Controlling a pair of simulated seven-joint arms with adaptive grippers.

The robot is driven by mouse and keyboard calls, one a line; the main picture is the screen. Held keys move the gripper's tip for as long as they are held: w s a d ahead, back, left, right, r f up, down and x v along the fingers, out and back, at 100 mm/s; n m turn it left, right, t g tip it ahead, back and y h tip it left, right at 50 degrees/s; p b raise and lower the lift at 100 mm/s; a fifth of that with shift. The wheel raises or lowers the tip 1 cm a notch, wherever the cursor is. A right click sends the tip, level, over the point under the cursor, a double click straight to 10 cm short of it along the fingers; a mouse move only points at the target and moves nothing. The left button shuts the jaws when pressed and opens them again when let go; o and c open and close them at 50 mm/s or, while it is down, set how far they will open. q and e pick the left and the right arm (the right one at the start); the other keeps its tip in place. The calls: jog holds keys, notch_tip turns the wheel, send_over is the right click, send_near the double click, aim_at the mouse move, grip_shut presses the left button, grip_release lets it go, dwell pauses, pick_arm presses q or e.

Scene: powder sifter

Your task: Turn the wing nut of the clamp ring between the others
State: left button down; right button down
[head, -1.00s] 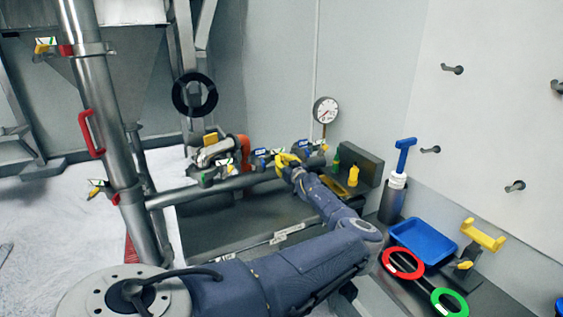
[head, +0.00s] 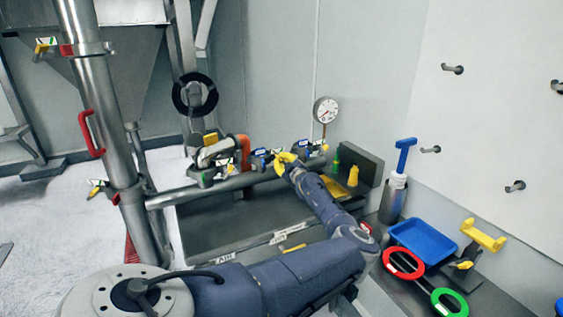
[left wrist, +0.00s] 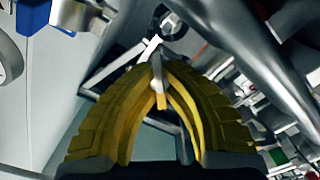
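Clamp rings with coloured parts sit along the horizontal pipe in the head view: a dark one at the left (head: 205,175), a blue one in the middle (head: 259,159) and a blue one at the right (head: 304,150). My left gripper (head: 283,162), with yellow fingers, is at the pipe between the middle and right clamp rings. In the left wrist view its fingertips (left wrist: 158,62) come together on a small grey piece with a yellow-orange end, which looks like a wing nut (left wrist: 161,98). The fingers hide most of the clamp ring there. My right gripper is not in view.
A round gauge (head: 326,110) stands behind the pipe. A grey vertical pipe (head: 105,110) with a red handle (head: 90,133) rises at the left. A blue tray (head: 423,243), a red ring (head: 403,262) and a green ring (head: 450,303) lie at the right.

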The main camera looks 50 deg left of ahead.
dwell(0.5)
pick_arm(q)
jog(key=c, duration=1.5)
grip_release()
jog(key=shift+c, duration=0.2)
jog(key=v, duration=1.2)
